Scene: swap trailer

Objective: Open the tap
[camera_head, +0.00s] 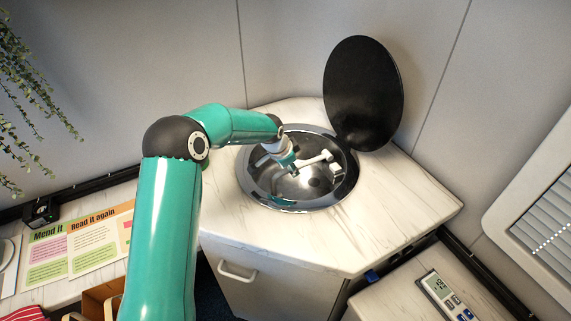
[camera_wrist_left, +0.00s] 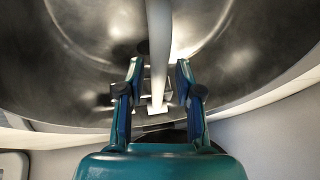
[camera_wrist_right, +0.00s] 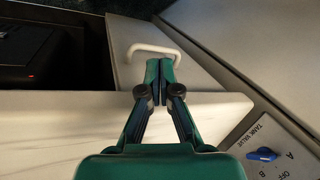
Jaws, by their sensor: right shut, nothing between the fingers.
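The tap is a white bar-like fitting (camera_head: 318,158) inside the round steel sink (camera_head: 342,195). My left gripper (camera_head: 290,168) reaches down into the sink beside it. In the left wrist view the left gripper (camera_wrist_left: 159,66) is open, with one finger on each side of the white tap bar (camera_wrist_left: 158,40). Whether either finger touches the bar I cannot tell. My right gripper (camera_wrist_right: 158,66) is shut and empty, close to a white cabinet handle (camera_wrist_right: 153,47). It is not in the head view.
A black round lid (camera_head: 364,95) stands raised behind the sink. The marble counter (camera_head: 400,205) around it is clear. A panel labelled TANK VALVE with a blue knob (camera_wrist_right: 263,154) is right of my right gripper. A small digital device (camera_head: 447,297) lies at front right.

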